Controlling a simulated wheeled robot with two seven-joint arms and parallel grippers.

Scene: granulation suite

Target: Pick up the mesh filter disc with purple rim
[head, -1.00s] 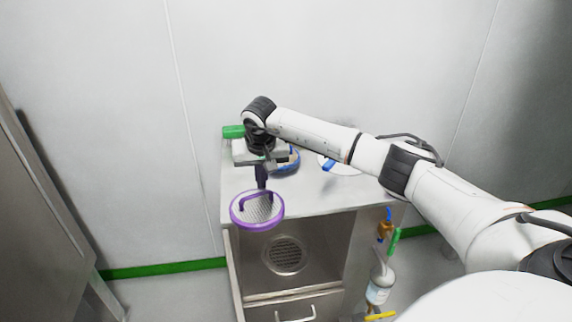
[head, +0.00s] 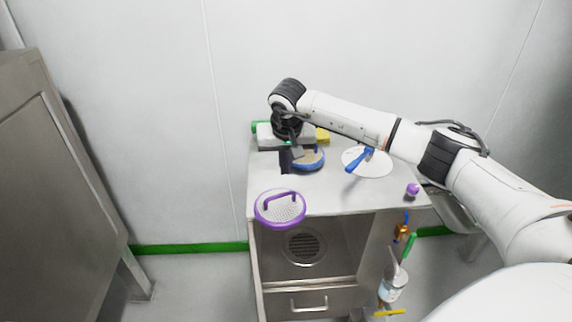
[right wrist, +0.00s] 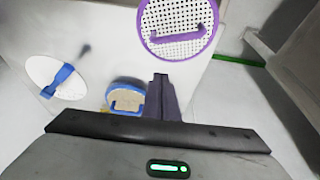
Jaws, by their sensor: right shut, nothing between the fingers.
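The mesh filter disc with purple rim (head: 281,208) lies at the front left edge of the steel cabinet top, and its rim reaches past that edge in the head view. It has a purple bar handle across white mesh. It also shows at the top of the right wrist view (right wrist: 180,28), cut off by the frame. My right gripper (head: 287,160) is shut and empty, behind the disc and apart from it. Its dark fingertips show in the right wrist view (right wrist: 160,78), just below the disc in the picture. My left gripper is not in view.
A blue-rimmed disc (head: 309,160) lies behind the right gripper's fingers. A white disc with a blue handle (head: 368,162) lies to the right. A small purple knob (head: 412,189) is at the right edge. The cabinet top (head: 340,198) is bare at the front middle.

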